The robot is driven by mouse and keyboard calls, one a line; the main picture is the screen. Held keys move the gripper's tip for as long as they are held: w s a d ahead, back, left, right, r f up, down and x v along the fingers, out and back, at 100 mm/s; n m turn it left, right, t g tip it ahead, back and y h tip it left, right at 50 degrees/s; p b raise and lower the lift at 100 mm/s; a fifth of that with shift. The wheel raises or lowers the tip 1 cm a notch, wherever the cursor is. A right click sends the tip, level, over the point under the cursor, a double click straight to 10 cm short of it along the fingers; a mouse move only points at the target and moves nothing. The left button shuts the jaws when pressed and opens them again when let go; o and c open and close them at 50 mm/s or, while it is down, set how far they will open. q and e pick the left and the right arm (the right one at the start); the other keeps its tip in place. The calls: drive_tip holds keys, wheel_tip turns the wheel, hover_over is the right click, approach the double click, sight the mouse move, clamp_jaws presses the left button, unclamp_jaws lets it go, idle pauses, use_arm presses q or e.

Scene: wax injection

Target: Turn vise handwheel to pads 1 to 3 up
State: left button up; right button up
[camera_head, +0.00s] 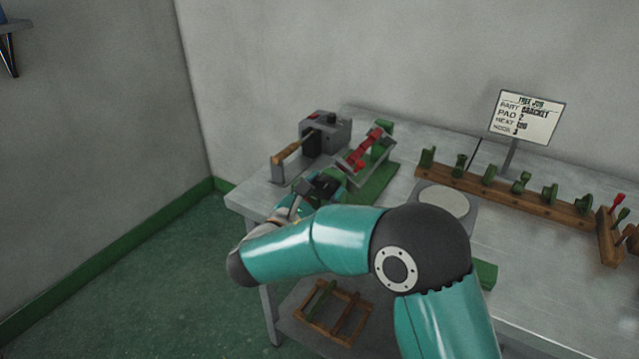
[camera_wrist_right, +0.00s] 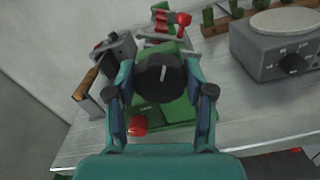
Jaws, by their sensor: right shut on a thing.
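The vise (camera_head: 365,148) stands on a green base at the back left of the metal table, with a tilted plate and a red part. It also shows at the top of the right wrist view (camera_wrist_right: 165,22). A round black handwheel (camera_wrist_right: 160,75) with a white mark sits at its near side. My right gripper (camera_head: 322,186) is at this near side, reaching down from the front. In the right wrist view its two fingers (camera_wrist_right: 161,96) flank the handwheel and are shut on it. The handwheel is mostly hidden in the head view. My left gripper is out of view.
A grey machine (camera_head: 325,135) with a wooden handle stands close left of the vise. A grey unit with a round plate (camera_head: 443,201) is to the right. A wooden rack (camera_head: 500,189) of green pieces and a sign (camera_head: 526,117) stand behind. A wooden frame (camera_head: 330,310) lies below.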

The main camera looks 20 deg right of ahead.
drive_tip(key=shift+f+n+p, duration=0.25)
drive_tip(key=shift+n+p, duration=1.15)
drive_tip(key=shift+n, duration=0.2)
drive_tip(key=shift+f+n+p, duration=0.1)
drive_tip(key=shift+n+p, duration=0.95)
drive_tip(key=shift+n, duration=0.15)
drive_tip(key=o, duration=1.2)
drive_tip(key=shift+w, duration=0.15)
drive_tip(key=shift+c, duration=0.2)
drive_tip(key=shift+r, duration=0.2)
drive_tip(key=shift+a, duration=0.1)
